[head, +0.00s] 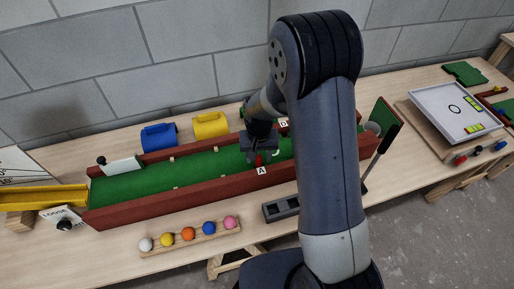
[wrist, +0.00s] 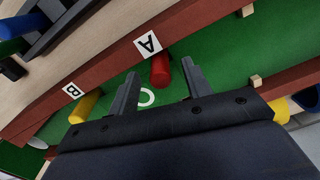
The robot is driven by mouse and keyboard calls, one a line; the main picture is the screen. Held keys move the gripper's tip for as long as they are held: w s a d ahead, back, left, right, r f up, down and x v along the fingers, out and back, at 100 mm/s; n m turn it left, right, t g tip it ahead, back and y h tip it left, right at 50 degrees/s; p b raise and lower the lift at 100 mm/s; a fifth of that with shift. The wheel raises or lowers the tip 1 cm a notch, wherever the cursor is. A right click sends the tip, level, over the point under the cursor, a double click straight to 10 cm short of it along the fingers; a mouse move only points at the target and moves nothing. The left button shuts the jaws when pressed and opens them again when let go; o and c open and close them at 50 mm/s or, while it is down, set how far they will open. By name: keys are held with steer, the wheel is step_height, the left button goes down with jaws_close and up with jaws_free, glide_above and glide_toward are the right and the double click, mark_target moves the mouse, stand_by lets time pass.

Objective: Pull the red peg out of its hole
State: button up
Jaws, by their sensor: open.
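The red peg (head: 259,160) stands by the label A (head: 262,170) at the near red batten of the green-floored trough. In the wrist view the red peg (wrist: 160,71) shows between my two fingertips, close to the label A (wrist: 148,43). My gripper (wrist: 160,68) is open, with a finger on each side of the peg in that view and green showing between. I see no finger touching the peg. In the head view my gripper (head: 261,153) is just above the peg, and my arm hides part of the trough. The hole itself is hidden.
A white ring (wrist: 147,97) marks the green floor. Blue (head: 159,136) and yellow (head: 210,125) containers stand behind the trough. A rack of coloured balls (head: 188,235) sits in front.

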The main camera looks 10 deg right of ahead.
steer(key=shift+f, duration=0.65)
steer(key=shift+c, duration=0.5)
jaws_close()
steer(key=shift+r, duration=0.1)
steer(key=shift+r+p, duration=1.7)
steer(key=shift+r, duration=0.75)
steer(key=shift+r+p, duration=0.9)
steer(key=shift+r, duration=0.6)
